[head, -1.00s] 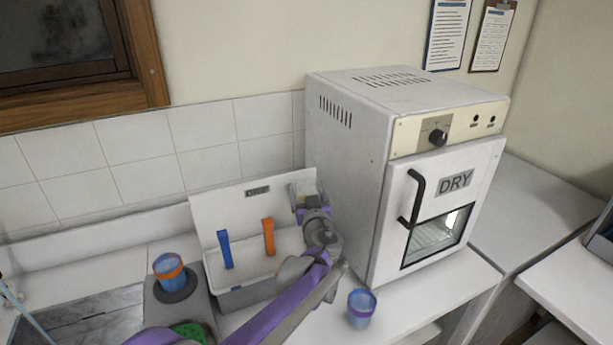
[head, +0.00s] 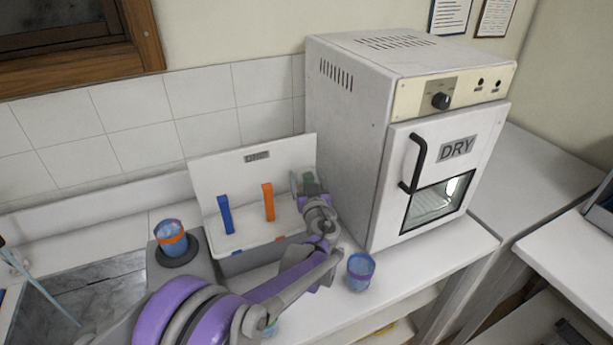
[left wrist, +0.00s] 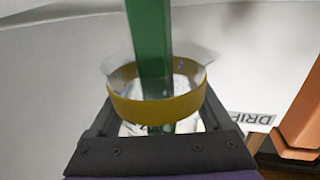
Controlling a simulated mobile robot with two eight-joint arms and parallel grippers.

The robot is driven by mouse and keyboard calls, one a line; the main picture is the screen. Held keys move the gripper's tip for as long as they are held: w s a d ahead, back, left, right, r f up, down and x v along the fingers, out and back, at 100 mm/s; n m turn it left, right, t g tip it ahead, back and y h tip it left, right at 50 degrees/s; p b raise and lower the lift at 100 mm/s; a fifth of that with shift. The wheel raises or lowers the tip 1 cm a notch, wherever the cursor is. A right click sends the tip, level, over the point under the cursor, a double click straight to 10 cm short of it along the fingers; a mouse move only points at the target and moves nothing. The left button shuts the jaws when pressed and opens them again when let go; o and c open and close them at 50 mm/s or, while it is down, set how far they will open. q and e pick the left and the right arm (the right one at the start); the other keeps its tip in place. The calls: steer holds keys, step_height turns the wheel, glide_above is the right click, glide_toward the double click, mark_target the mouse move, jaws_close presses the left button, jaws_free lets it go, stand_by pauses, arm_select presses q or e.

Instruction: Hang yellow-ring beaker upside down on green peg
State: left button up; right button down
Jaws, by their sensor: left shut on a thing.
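My left gripper (left wrist: 155,125) is shut on the clear yellow-ring beaker (left wrist: 157,108). In the left wrist view the beaker's flared mouth points up the picture, and the DRIP lettering there looks inverted. The green peg (left wrist: 149,40) runs down to the mouth and passes behind the front of the yellow ring. Green shows again below the ring through the glass, so the peg appears to be inside the beaker; contact cannot be told. In the head view my left gripper (head: 308,184) is at the right end of the white drip rack (head: 235,165), largely hiding beaker and peg. My right gripper is out of view.
A blue peg (head: 226,214) and an orange peg (head: 268,202) stand empty on the rack. An orange-ring beaker (head: 171,235) stands at left on a round dark base. A purple-ring beaker (head: 360,272) stands on the counter before the DRY oven (head: 400,140).

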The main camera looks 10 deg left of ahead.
arm_select(q)
steer(key=shift+w+r, duration=0.1)
steer(key=shift+r, duration=0.05)
steer(key=shift+a+f, duration=0.1)
steer(key=shift+f, duration=0.55)
stand_by(0.7)
steer(key=o, duration=1.2)
